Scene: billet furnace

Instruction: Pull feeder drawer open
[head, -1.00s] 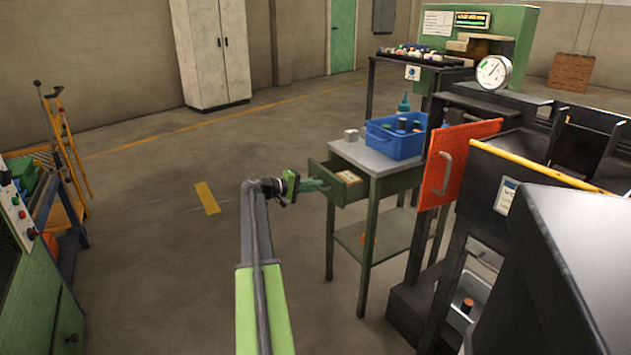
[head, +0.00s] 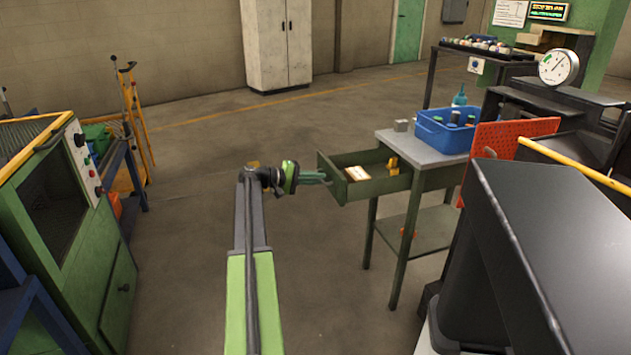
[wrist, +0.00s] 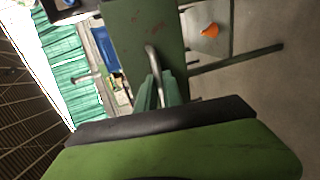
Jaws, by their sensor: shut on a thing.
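The feeder drawer (head: 375,185) is a green metal drawer pulled well out of the small grey-topped table (head: 420,148). It holds a pale block and some yellow items. My gripper (head: 322,178) is at the drawer's front, at the end of my arm. In the wrist view the drawer front (wrist: 145,35) stands right ahead, with its curved metal handle (wrist: 153,62) between my gripper's fingers (wrist: 160,95). The fingers are shut on the handle. The exact grip is small and partly hidden in the head view.
A blue bin (head: 447,130) with several cylinders stands on the table. A red perforated panel (head: 500,145) and dark machinery are at the right. A green cabinet (head: 75,230) stands at the left. The floor between is free.

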